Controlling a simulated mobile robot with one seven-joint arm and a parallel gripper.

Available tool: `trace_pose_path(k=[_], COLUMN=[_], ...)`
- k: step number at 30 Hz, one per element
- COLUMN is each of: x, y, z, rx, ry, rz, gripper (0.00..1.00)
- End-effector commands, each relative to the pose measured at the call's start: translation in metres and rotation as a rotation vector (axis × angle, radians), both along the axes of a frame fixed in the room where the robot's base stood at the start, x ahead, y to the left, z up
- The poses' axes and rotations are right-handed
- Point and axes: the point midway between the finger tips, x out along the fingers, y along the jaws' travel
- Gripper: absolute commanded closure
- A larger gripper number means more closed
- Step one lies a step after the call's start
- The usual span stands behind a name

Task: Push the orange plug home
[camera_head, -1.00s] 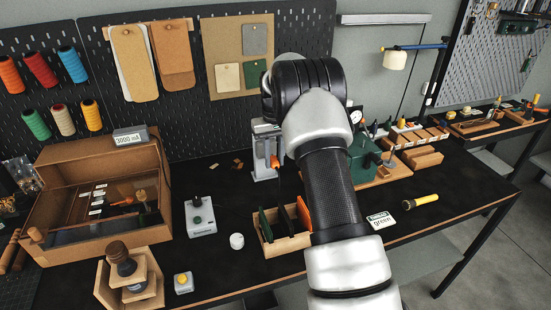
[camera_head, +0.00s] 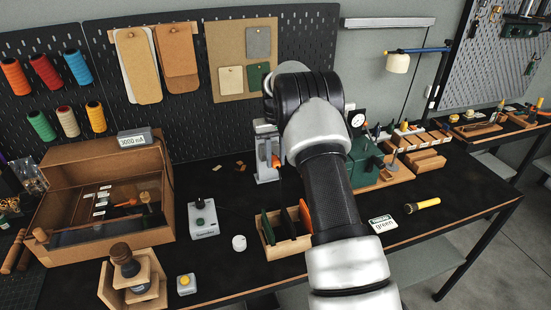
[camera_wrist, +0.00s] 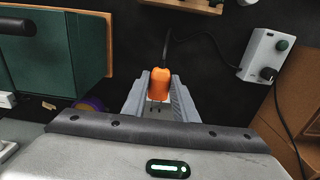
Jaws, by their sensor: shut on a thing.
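The orange plug (camera_wrist: 160,84) sits between the two grey fingers of my gripper (camera_wrist: 159,102) in the wrist view, and the gripper is shut on it. Small dark marks show just below the plug, between the fingers. A dark cord leaves the plug's upper end and runs toward a grey control box (camera_wrist: 265,55) at the right. In the head view my arm hides most of the gripper. An orange piece (camera_head: 275,161) shows at a light grey upright unit (camera_head: 265,169) left of my arm; I cannot tell if it is the plug.
A green machine (camera_head: 361,162) stands right of my arm; it also shows in the wrist view (camera_wrist: 42,58). A wooden rack (camera_head: 285,248) of coloured cards stands in front. The control box (camera_head: 202,218) and a white round cap (camera_head: 239,243) stand left of it.

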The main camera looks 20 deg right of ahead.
Motion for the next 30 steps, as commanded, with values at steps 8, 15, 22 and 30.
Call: trace_pose_path(k=[8, 15, 22, 30], x=[0.001, 0.009, 0.016, 0.024], y=[0.0, 0.0, 0.0, 0.0], z=[0.0, 0.0, 0.0, 0.0], rx=[0.0, 0.0, 0.0, 0.0], ry=[0.0, -0.001, -0.001, -0.001], rz=[0.0, 0.0, 0.0, 0.0], gripper=[0.97, 0.97, 0.97, 0.97])
